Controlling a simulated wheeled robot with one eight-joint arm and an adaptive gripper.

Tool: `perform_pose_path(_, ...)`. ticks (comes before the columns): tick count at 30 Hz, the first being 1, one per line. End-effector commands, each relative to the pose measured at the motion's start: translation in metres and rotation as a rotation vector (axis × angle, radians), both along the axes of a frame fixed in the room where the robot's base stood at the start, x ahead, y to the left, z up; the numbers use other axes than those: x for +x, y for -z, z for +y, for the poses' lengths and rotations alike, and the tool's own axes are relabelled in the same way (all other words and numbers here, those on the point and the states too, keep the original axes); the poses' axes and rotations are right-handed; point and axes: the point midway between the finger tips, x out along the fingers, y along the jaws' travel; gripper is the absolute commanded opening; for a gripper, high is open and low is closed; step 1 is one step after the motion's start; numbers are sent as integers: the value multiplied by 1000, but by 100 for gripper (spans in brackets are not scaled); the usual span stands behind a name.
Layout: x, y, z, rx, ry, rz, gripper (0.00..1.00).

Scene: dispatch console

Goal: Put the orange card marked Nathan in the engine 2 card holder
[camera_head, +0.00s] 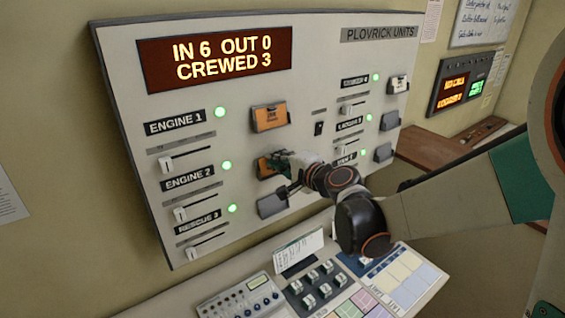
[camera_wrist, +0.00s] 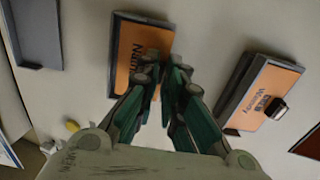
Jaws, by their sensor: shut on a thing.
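The orange card marked Nathan (camera_wrist: 126,58) is at the engine 2 card holder (camera_wrist: 147,17), inside its dark frame in the wrist view. Part of its name is hidden behind my fingers. My gripper (camera_wrist: 163,78) is shut on the card's near edge. In the head view, my gripper (camera_head: 281,158) is in front of the engine 2 holder, and only a bit of the orange card (camera_head: 264,164) shows. How deep the card sits is hard to tell.
The engine 1 holder above has another orange card (camera_head: 270,117). The rescue 3 holder (camera_head: 271,206) below is grey and empty. A small switch (camera_head: 319,128) stands out right of engine 1. The desk (camera_head: 215,285) with keys and a white card stand is below.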

Motion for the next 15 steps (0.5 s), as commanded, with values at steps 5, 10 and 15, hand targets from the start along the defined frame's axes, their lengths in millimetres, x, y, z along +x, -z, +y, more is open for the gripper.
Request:
perform_pose_path(5,2,3,1,0,0,0,0)
perform_pose_path(10,2,2,1,0,0,0,0)
perform_pose_path(15,2,2,1,0,0,0,32)
